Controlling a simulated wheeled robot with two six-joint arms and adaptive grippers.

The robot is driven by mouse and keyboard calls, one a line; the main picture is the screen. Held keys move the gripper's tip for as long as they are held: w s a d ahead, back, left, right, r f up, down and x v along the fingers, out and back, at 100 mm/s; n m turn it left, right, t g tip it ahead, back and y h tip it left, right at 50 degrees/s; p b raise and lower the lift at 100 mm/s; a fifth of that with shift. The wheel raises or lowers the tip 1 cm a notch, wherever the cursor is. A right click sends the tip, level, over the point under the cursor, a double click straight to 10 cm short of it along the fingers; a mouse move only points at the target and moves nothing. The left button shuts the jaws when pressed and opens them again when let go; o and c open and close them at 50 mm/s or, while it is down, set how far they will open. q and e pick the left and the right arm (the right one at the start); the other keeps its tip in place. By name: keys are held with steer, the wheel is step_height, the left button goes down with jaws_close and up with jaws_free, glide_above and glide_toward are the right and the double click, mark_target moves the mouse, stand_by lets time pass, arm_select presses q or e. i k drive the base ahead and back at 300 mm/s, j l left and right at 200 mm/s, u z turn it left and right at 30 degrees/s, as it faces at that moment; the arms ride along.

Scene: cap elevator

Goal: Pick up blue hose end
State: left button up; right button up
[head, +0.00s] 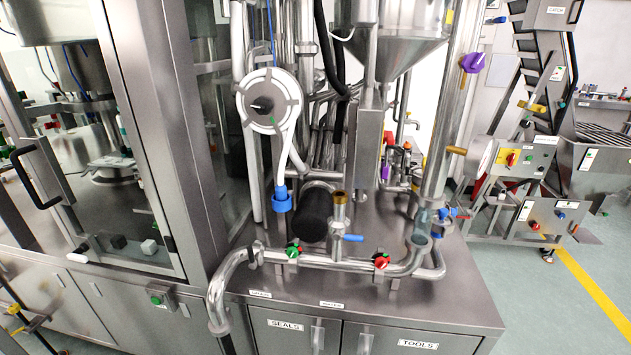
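The blue hose end (282,200) hangs at the lower end of a white hose (288,155). The hose comes down from a round reel (270,102) with a white and grey face, mounted on the vertical pipes. The blue end hangs just above the steel counter, left of a black cylinder (316,212). Nothing is holding it. I see neither of my grippers in the head view.
A steel pipe (335,266) with green and red valve knobs runs along the front of the steel counter (400,309). A short upright pipe with a blue lever (353,238) stands right of the hose end. A glass-doored machine (155,120) stands at the left.

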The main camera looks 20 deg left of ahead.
mark_target(280, 191)
steer(key=i+j, duration=0.1)
steer(key=j, duration=0.95)
steer(key=i+j+z, duration=0.15)
steer(key=j, duration=1.9)
steer(key=i+z, duration=0.05)
